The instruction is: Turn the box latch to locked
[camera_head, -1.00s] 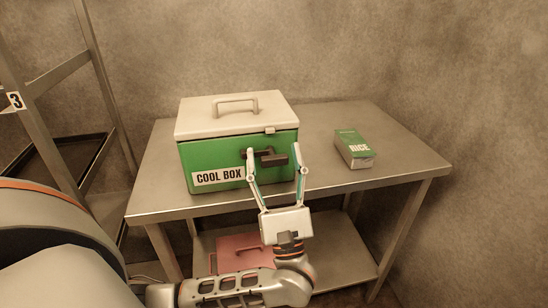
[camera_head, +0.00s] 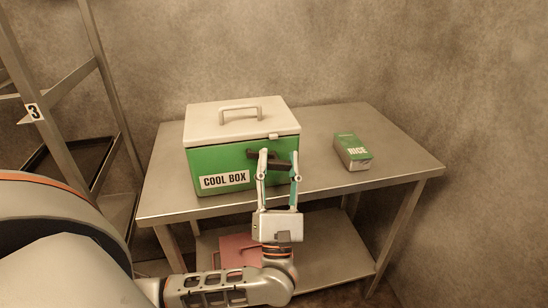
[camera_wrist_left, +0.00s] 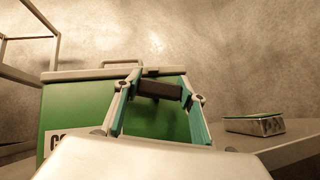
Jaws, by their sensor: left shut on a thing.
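The green cool box (camera_head: 214,165) with a white lid (camera_head: 235,122) stands on the metal table, its lid down. The dark latch (camera_head: 283,157) on its front lies roughly level; it also shows in the left wrist view (camera_wrist_left: 160,90). My left gripper (camera_head: 280,156) is at the box front, shut on the latch, with one finger on each side of it. The fingers hide part of the latch in the head view. In the left wrist view the fingertips (camera_wrist_left: 160,88) meet both ends of the latch. My right gripper is not in view.
A red object (camera_head: 238,252) is on the lower shelf. A metal rack (camera_head: 62,75) stands at the left.

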